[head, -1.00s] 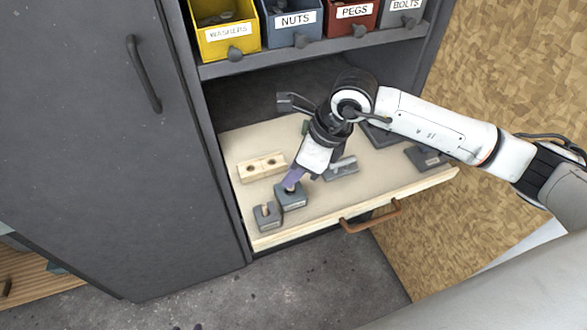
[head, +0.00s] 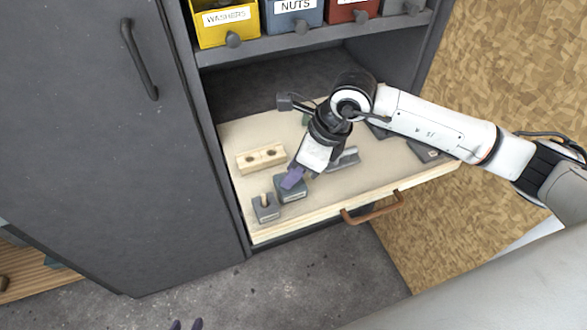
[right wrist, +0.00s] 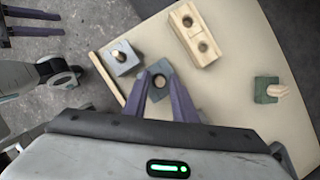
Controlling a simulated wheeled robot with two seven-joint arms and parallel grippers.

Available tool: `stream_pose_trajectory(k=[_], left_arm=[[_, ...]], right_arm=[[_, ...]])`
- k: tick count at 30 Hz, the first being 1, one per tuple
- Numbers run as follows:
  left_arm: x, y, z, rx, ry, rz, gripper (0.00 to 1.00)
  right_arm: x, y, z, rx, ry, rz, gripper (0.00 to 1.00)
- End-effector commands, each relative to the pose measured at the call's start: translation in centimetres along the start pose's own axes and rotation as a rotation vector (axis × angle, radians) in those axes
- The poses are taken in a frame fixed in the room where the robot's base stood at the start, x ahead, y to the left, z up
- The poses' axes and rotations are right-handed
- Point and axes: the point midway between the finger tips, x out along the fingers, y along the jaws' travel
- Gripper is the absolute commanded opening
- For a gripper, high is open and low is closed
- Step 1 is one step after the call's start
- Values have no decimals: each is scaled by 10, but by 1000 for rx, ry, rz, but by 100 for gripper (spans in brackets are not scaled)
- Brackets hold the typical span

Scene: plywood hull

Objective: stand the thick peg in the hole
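My right gripper (head: 291,180) is open over a grey block (head: 292,194) near the drawer's front left. In the right wrist view its purple fingers (right wrist: 168,92) stand apart beside this block's dark round hole (right wrist: 159,82), with no peg visible between them. A second grey block (head: 266,210) holds an upright pale peg (right wrist: 118,56). A greenish block (right wrist: 262,92) farther back holds another wooden peg (right wrist: 278,91). I cannot tell which peg is the thick one. My left gripper (head: 186,325) shows only its fingertips, apart and empty, at the bottom edge.
A wooden block with two holes (head: 262,158) lies in the open drawer (head: 330,195). Other grey holders (head: 428,151) lie at the right, partly behind my arm. A shelf (head: 300,45) with labelled bins hangs above. The orange handle (head: 373,208) sticks out in front.

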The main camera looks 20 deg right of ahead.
Motion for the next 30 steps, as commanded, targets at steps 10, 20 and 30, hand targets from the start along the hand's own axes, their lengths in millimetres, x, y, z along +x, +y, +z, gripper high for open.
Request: stream_pose_trajectory(k=[10, 20, 30], left_arm=[[0, 0, -1, -1, 3, 1, 30], [2, 0, 0, -1, 3, 1, 30], [3, 1, -1, 0, 6, 1, 30]], right_arm=[[-1, 0, 0, 0, 0, -1, 33], [-51, -2, 0, -1, -3, -5, 33], [-100, -1, 0, 0, -1, -2, 33]])
